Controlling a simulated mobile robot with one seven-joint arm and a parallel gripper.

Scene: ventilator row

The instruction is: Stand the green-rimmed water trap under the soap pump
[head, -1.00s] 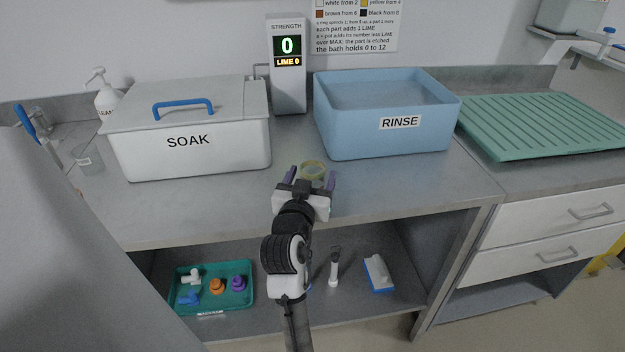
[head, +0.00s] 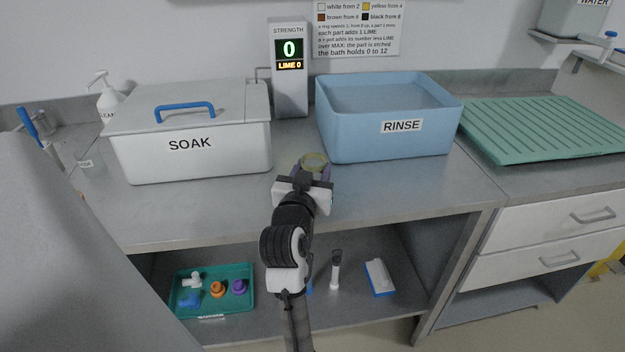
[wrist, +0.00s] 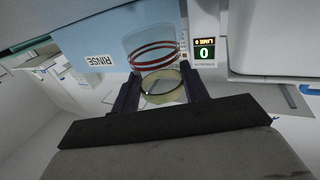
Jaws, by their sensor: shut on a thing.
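The water trap (head: 315,160) is a clear cup with a yellow-green rim on the counter in front of the blue rinse tub. In the wrist view its clear body (wrist: 150,48) shows red-brown bands, with the rim nearest the camera. My gripper (head: 312,172) is shut on the trap, a finger on each side; the wrist view also shows the gripper (wrist: 160,88) around it. I cannot tell whether the trap still touches the counter. A white pump bottle (head: 107,102) stands at the back left, partly hidden by the soak bin; its label is cut off.
The lidded soak bin (head: 190,155) stands left, with a blue handle. The rinse tub (head: 345,140) and green drainer (head: 545,130) are right. A strength display (head: 290,75) reads 0. A clear vessel (head: 86,164) stands far left. A teal tray (head: 245,300) holds small parts below.

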